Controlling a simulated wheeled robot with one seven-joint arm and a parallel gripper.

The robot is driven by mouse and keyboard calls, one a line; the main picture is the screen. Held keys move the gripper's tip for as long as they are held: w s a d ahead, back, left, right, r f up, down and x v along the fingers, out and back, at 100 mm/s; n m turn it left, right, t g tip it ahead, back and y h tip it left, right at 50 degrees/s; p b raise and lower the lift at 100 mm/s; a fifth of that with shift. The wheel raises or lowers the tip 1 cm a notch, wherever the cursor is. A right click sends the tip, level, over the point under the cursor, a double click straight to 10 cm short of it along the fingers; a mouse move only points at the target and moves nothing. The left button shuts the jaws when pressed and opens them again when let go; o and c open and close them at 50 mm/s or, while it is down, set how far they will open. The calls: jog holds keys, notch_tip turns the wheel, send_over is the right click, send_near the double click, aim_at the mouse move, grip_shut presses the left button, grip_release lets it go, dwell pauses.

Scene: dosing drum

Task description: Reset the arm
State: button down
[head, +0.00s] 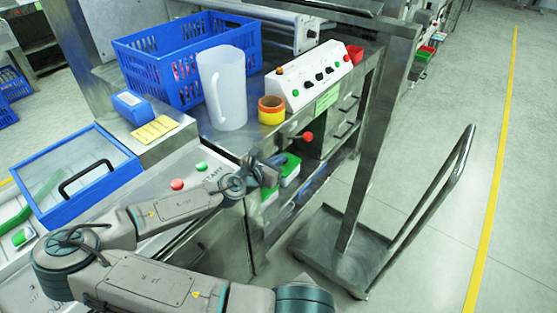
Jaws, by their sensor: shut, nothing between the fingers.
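My arm reaches in from the lower left in the head view, folded at the elbow. My gripper (268,171) is at the end of the forearm, near the front edge of the metal workbench (222,139). It is small in the picture and looks shut, with nothing held. It is apart from the white jug (224,88) and the tape rolls (271,110) on the bench.
A blue crate (150,60), a white control box (318,75) and a blue box (131,107) stand on the bench. A red knob (308,137) juts out near my gripper. A blue-framed lid (75,178) is left. A metal cart (345,262) stands right; floor beyond is clear.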

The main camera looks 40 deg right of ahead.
dwell(0.4)
jog(key=s+a+f+m+g+y, duration=0.4)
jog(key=s+a+f+m+y, duration=0.2)
jog(key=a+f+m+y, duration=0.3)
jog(key=a+m+y+p, duration=0.1)
jog(key=a+m+y, duration=0.25)
jog(key=a, duration=0.25)
jog(key=s+a+r+m+t+y+p, duration=0.1)
jog(key=s+a+r+m+t+y, duration=0.2)
jog(key=a+r, duration=0.8)
jog(key=s+a+r+m, duration=0.1)
jog(key=s+r+m, duration=0.1)
jog(key=r, duration=0.5)
jog(key=s+r+m, duration=0.3)
jog(key=s+r, duration=0.1)
jog(key=r, duration=0.3)
jog(key=shift+s+a+r+p, duration=0.2)
jog(key=shift+a+r+p, duration=0.05)
jog(key=shift+a+p, duration=0.1)
jog(key=shift+h, duration=0.25)
